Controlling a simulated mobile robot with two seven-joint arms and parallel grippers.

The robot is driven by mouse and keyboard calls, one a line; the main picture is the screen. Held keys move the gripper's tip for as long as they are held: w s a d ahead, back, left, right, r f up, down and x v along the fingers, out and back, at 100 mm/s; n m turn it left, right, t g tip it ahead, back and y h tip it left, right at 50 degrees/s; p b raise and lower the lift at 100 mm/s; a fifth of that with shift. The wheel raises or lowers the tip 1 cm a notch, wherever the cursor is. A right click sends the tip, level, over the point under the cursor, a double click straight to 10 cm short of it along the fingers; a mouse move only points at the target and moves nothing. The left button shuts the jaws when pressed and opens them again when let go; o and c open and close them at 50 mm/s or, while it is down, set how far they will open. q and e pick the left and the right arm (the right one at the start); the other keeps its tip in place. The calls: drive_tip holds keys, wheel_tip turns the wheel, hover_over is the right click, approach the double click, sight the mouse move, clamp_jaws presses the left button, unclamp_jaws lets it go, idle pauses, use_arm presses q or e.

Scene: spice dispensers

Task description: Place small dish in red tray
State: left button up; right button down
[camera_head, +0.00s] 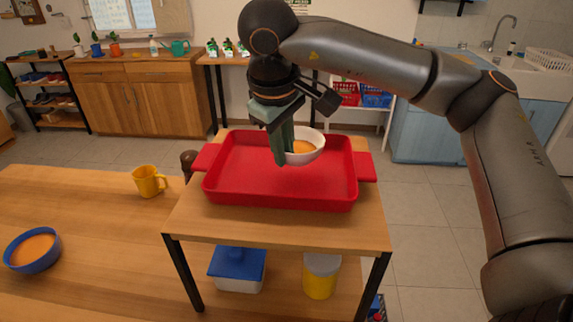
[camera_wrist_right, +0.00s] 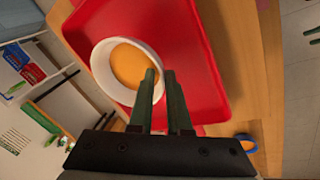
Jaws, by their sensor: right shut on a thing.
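The small dish is a white bowl (camera_head: 318,152) with orange contents. My right gripper (camera_head: 282,155) points down at its left side and is shut on its rim. The dish is over the right back part of the red tray (camera_head: 235,175); I cannot tell whether it touches the tray floor. In the right wrist view the dish (camera_wrist_right: 101,65) sits at the fingertips (camera_wrist_right: 160,75), with the red tray (camera_wrist_right: 190,40) behind it. Otherwise the tray looks empty. My left gripper is not in view.
The tray stands on a small wooden table (camera_head: 270,228) with a lidded box (camera_head: 237,270) and a yellow jar (camera_head: 320,278) below. On the larger table at left are a yellow mug (camera_head: 149,183) and a blue bowl (camera_head: 34,250) with orange contents.

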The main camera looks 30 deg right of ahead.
drive_tip(key=x, duration=0.3)
drive_tip(key=shift+s+d+f, duration=0.1)
drive_tip(key=shift+s+f, duration=0.05)
drive_tip(key=shift+s, duration=0.05)
drive_tip(key=shift+f, duration=0.3)
drive_tip(key=shift+f, duration=0.15)
drive_tip(key=c, duration=0.9)
unclamp_jaws()
drive_tip(key=shift+o, duration=0.2)
drive_tip(key=shift+r, duration=0.3)
drive_tip(key=p+v, duration=0.1)
drive_tip(key=v, duration=1)
drive_tip(key=shift+a+r, duration=0.2)
drive_tip(key=shift+r, duration=0.1)
